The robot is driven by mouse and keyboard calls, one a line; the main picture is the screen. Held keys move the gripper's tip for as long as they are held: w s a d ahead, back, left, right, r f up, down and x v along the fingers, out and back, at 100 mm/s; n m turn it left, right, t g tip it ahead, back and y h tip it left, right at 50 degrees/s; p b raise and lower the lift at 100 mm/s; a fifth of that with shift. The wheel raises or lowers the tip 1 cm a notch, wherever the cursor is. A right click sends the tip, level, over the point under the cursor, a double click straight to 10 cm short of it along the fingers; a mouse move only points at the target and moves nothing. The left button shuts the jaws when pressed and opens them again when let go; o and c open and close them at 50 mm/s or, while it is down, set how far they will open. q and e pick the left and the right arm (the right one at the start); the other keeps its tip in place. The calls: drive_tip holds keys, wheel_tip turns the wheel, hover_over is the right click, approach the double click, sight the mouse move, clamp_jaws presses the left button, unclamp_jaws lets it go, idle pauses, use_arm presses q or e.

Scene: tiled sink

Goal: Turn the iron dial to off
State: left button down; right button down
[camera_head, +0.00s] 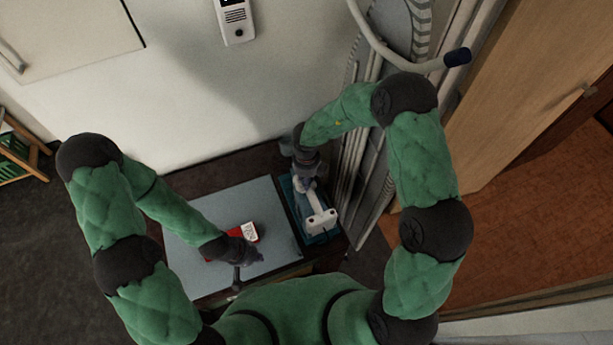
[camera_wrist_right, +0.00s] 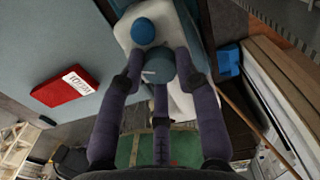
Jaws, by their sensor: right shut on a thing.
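The iron (camera_head: 319,218), white over a teal base, stands at the right end of the table in the head view. In the right wrist view its white body (camera_wrist_right: 182,104) carries two round blue parts. The nearer one, the dial (camera_wrist_right: 158,71), has a small pale mark and sits between the fingertips of my right gripper (camera_wrist_right: 160,76), which is shut on it. In the head view my right gripper (camera_head: 306,177) comes down on the iron's far end and hides the dial. My left gripper (camera_head: 238,272) hangs over the table's near part; its fingers are too small to judge.
A red box (camera_head: 249,232) with a white label lies on the blue-grey tabletop (camera_head: 262,197), close to my left gripper; it also shows in the right wrist view (camera_wrist_right: 66,88). A white wall panel (camera_head: 235,20) is behind. Upright boards (camera_head: 358,165) stand close on the right.

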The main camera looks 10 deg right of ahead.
drive_tip(key=n+p, duration=0.3)
drive_tip(key=p, duration=0.3)
drive_tip(key=n+p, duration=0.3)
drive_tip(key=p, duration=0.3)
drive_tip(key=shift+r+n+p, duration=0.2)
drive_tip(key=shift+n+p, duration=0.1)
drive_tip(key=shift+p, duration=0.1)
drive_tip(key=shift+f+n+p, duration=0.15)
drive_tip(key=shift+n+p, duration=0.95)
drive_tip(key=shift+p, duration=0.15)
drive_tip(key=c, duration=0.9)
unclamp_jaws()
drive_tip(key=shift+d, duration=0.1)
wheel_tip(320, 180, up, 12)
drive_tip(key=shift+f, duration=0.1)
